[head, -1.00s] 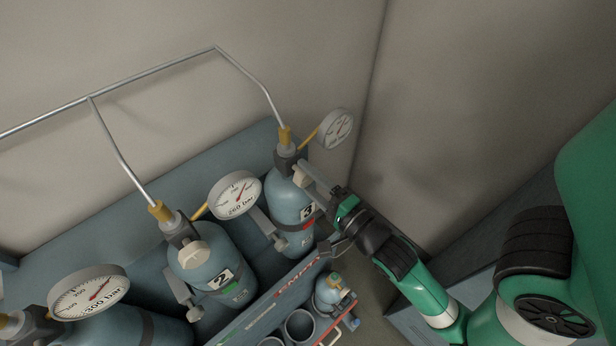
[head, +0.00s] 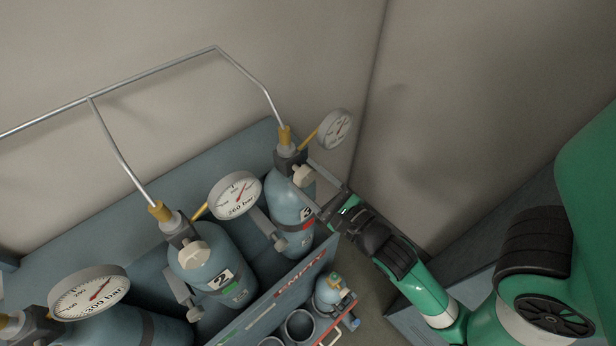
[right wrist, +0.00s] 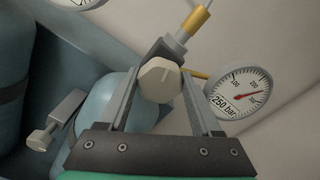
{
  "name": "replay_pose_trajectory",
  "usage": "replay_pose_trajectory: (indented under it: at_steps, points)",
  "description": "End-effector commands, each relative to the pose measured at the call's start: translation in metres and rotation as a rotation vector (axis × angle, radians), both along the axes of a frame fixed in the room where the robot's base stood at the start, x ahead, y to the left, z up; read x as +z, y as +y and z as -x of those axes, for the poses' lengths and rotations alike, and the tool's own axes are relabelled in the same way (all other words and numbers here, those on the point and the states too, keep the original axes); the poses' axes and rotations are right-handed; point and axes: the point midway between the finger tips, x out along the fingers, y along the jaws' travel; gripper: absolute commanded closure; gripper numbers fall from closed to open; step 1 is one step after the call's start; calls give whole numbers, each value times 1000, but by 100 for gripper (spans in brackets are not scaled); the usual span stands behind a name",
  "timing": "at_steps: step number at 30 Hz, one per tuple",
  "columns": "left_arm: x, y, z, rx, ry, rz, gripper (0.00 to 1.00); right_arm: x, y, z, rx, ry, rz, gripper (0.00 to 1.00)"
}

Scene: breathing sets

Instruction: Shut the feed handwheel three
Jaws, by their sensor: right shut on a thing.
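Cylinder three (head: 291,205) is blue with a "3" label and stands at the right end of the row. Its feed handwheel (head: 303,175) is a small cream knob on the dark valve block at the top. In the right wrist view the handwheel (right wrist: 158,80) sits between the two fingers, facing the camera. My right gripper (head: 304,180) is shut on this handwheel, with one finger along each side; its fingers also show in the right wrist view (right wrist: 160,76). My left gripper is not in view.
Cylinder two (head: 205,270) stands to the left with its own knob and gauge (head: 236,195). Cylinder three's gauge (head: 334,129) is close behind the valve, by the wall. Metal pipes (head: 165,70) run above. An "EMPTY" panel (head: 275,300) and small cylinder (head: 328,289) stand in front.

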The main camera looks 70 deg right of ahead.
Motion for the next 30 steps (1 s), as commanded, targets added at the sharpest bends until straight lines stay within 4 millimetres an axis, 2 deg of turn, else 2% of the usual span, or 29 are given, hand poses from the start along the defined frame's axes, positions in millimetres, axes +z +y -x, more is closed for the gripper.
replay_pose_trajectory:
  at_steps: [12,26,27,30]
  points:
    - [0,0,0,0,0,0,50,0,0,0,0,-88,-151,90]
    - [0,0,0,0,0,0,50,0,0,0,-1,-97,-163,90]
    - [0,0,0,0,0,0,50,0,0,0,-1,-97,-163,33]
    - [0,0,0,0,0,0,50,0,0,0,-1,-96,-163,15]
